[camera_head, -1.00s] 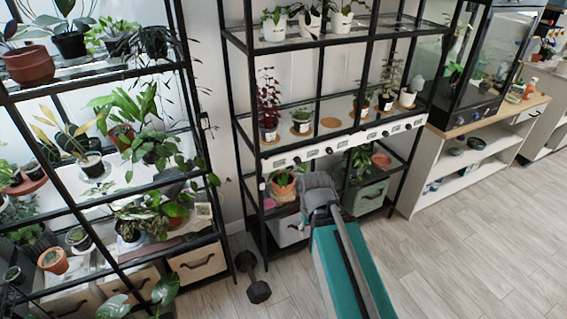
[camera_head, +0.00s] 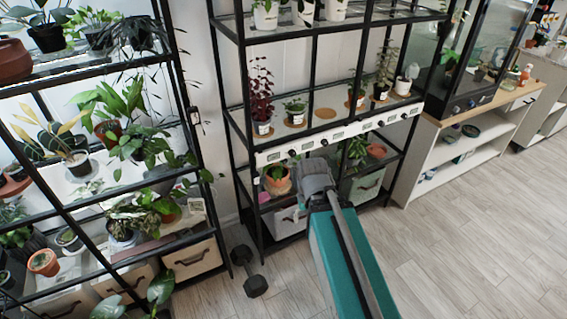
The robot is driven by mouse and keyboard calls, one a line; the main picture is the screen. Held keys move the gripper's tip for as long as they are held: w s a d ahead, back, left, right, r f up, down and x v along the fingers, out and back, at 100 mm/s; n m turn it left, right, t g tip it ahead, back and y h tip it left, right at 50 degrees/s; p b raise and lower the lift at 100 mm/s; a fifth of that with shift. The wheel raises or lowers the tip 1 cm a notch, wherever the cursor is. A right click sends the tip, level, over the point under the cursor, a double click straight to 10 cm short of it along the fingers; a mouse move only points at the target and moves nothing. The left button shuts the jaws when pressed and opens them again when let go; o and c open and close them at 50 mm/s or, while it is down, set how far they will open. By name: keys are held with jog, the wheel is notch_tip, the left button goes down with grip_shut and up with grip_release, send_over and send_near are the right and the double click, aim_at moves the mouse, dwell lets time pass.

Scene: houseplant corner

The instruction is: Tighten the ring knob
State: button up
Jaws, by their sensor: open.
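A white control strip (camera_head: 345,134) runs along the front edge of the middle shelf of the centre rack. It carries several small dark knobs, one of them near the strip's left part (camera_head: 292,153), with small label plates between them. They are too small to tell which is the ring knob or how it is turned. My arm reaches up from the bottom of the picture, and its grey end part stands in front of the rack, just below the strip. No gripper fingers show; they seem hidden behind the arm.
Potted plants stand on the strip's shelf, among them a red-leaved one (camera_head: 262,95). A black dumbbell (camera_head: 249,272) lies on the floor left of my arm. A plant rack (camera_head: 196,118) is at left, a wooden-topped cabinet (camera_head: 455,125) at right. The floor at right is clear.

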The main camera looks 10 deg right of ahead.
jog(key=w+a+f+n+t+y+b, duration=0.3)
jog(key=w+a+f+y+b, duration=0.1)
jog(key=w+f+b, duration=0.45)
jog(key=t+y+b, duration=0.1)
jog(key=t+b, duration=1.3)
jog(key=b, duration=1.3)
send_near(285, 161)
jog(key=v, duration=0.4)
jog(key=shift+w+d+f+p, duration=0.1)
jog(key=shift+w+d+p, duration=0.1)
jog(key=shift+p, duration=0.1)
jog(key=x, duration=1.3)
jog(key=shift+w+a, duration=0.25)
jog(key=shift+w, duration=0.1)
